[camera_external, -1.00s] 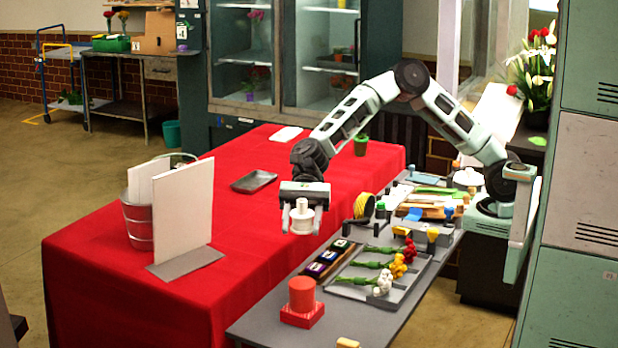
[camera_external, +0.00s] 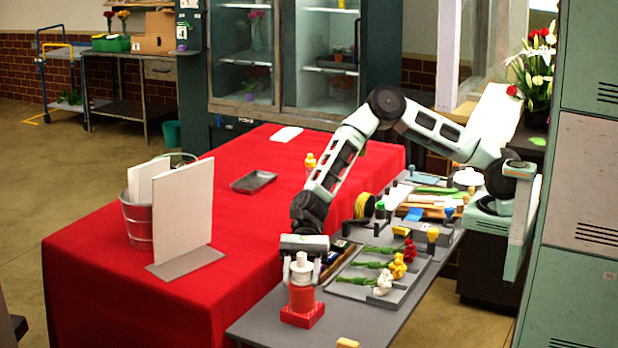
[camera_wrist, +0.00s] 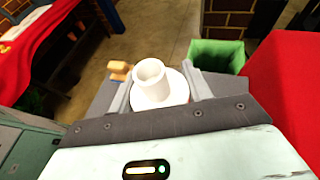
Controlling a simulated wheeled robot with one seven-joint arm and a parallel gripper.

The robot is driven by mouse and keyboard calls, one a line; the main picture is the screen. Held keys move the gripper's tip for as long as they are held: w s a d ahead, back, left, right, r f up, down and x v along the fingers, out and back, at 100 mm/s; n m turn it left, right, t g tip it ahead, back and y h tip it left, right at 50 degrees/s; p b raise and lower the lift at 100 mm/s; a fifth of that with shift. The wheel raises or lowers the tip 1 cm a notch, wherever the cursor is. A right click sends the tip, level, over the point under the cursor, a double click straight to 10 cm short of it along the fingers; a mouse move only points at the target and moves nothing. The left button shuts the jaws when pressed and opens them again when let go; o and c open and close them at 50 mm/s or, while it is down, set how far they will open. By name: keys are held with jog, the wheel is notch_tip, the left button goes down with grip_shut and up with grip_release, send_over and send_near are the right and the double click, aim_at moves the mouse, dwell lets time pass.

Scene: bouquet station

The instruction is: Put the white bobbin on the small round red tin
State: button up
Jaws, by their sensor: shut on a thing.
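The white bobbin (camera_external: 301,266) is held upright between the fingers of my gripper (camera_external: 301,272), which is shut on it. In the wrist view the bobbin (camera_wrist: 150,84) shows its hollow tube and wide flange between the two fingers. The small round red tin (camera_external: 302,299) stands on a square red base near the front of the grey table. The bobbin is directly above the tin in the outside view, with its lower edge at the tin's top. I cannot tell whether they touch.
The grey table (camera_external: 262,322) has a tray of flowers (camera_external: 378,292) right of the tin. A small yellow-tan block (camera_external: 347,342) lies at its front edge. The red-covered table (camera_external: 235,225) is alongside on the left, with a white panel (camera_external: 183,212) standing on it.

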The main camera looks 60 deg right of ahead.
jog(key=shift+f, duration=0.15)
jog(key=shift+f, duration=0.1)
jog(key=o, duration=1)
jog(key=shift+f, duration=0.1)
jog(key=shift+c, duration=0.2)
jog(key=shift+r, duration=0.25)
jog(key=shift+w+d, duration=0.2)
jog(key=shift+d, duration=0.15)
jog(key=b+v, duration=0.1)
jog(key=v, duration=1)
jog(key=shift+b, duration=0.3)
jog(key=shift+d+r, duration=0.1)
